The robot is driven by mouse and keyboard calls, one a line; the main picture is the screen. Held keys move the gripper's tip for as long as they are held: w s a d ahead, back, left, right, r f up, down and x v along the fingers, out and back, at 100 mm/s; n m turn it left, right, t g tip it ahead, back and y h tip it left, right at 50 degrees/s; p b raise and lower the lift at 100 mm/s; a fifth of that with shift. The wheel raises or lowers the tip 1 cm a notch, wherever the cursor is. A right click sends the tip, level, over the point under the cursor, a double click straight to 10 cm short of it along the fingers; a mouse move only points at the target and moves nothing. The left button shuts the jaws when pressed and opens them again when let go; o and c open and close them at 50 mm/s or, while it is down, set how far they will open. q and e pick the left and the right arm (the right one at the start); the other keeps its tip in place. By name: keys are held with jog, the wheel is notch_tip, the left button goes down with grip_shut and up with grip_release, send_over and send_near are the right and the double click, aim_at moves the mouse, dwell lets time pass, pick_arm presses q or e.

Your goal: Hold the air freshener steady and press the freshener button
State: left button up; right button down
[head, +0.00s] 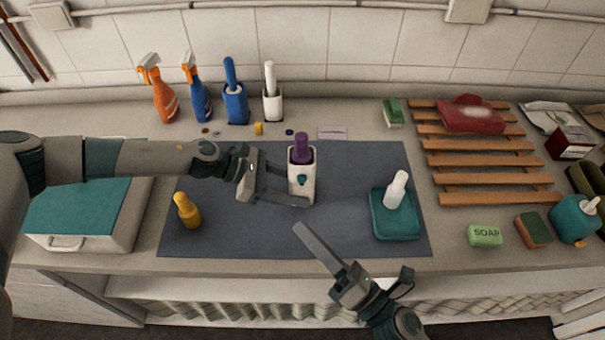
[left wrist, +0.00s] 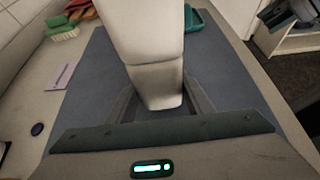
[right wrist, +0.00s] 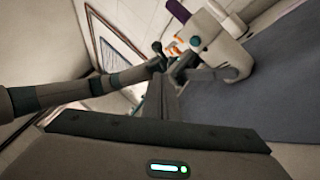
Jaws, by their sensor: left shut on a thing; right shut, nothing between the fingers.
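On the dark mat (head: 355,165) stand a yellow bottle (head: 188,212) at left and a white bottle on a teal tray (head: 395,228) at right. Spray bottles (head: 160,95) and brush holders (head: 236,105) line the back. A wooden rack (head: 490,175) and soap (head: 485,236) lie right.

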jog(key=shift+w, duration=0.15)
send_near(289, 175)
jog(key=shift+s+x, duration=0.25)
jog(key=shift+x, duration=1.5)
jog(key=shift+w+a+r, duration=0.15)
jog(key=shift+a, duration=0.05)
dwell(1.0)
jog(key=shift+w, duration=0.3)
dwell(0.3)
jog(key=shift+s, duration=0.45)
dwell(0.4)
jog(key=s, duration=0.6)
dwell(0.4)
